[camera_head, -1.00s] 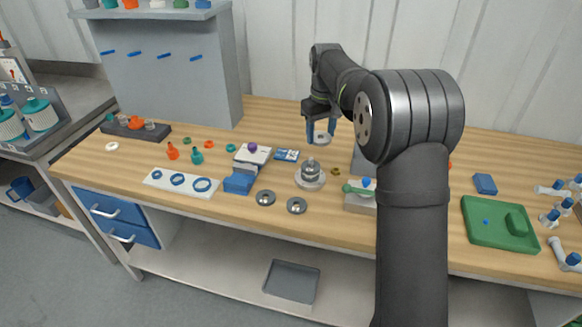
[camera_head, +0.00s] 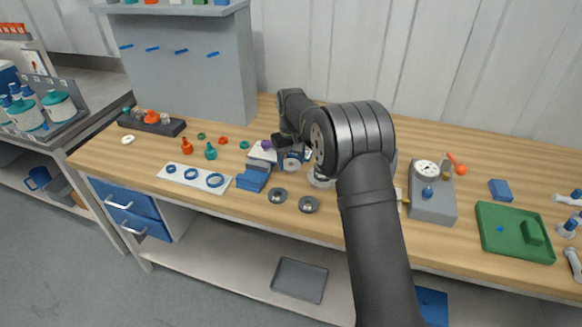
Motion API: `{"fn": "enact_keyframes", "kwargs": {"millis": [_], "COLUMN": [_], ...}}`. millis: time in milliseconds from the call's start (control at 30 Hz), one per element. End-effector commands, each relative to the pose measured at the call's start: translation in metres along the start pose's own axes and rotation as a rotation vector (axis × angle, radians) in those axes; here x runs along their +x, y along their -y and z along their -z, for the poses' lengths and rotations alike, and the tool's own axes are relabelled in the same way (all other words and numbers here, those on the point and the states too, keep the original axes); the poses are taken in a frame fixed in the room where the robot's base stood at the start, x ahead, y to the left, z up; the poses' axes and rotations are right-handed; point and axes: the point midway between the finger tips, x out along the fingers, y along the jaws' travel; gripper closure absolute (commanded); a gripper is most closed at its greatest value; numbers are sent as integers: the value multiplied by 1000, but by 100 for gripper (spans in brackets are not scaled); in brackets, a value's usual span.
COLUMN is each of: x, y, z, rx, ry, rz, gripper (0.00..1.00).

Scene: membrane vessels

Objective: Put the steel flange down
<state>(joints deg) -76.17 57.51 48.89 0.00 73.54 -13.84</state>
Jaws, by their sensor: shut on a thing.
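My gripper (camera_head: 291,158) is shut on the steel flange (camera_head: 292,164), a small grey ring-like disc with a dark centre. It holds the flange over the middle of the bench, close to a white-and-grey block with a purple knob (camera_head: 266,145). The gap between flange and bench top is too small to judge. A round steel vessel (camera_head: 318,181) stands just right of the gripper, mostly hidden behind my arm. Two dark grey discs, one left (camera_head: 278,195) and one right (camera_head: 309,204), lie flat in front of it.
A white strip with blue rings (camera_head: 195,179) and a blue block (camera_head: 252,180) lie left of the discs. A grey gauge box (camera_head: 432,201) and a green tray (camera_head: 514,232) are on the right. Bare wood (camera_head: 343,228) shows along the front edge.

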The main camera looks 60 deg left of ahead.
Motion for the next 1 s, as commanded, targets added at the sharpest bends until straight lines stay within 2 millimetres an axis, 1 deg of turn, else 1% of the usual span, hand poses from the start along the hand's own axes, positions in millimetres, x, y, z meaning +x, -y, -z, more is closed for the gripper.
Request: {"fn": "enact_keyframes", "kwargs": {"millis": [33,100,167,533,567,600,667,933,1000], "x": [10,21,27,31,32,32,32,31,28], "y": [0,0,0,0,0,0,0,0,0], "z": [-1,-1,-1,0,0,0,0,0,0], "rx": [0,0,0,0,0,0,0,0,0], "ry": [3,2,2,1,1,1,1,1,0], "rz": [1,1,1,0,0,0,0,0,0], "gripper": [76,76,76,76,44,36,24,24,24]}}
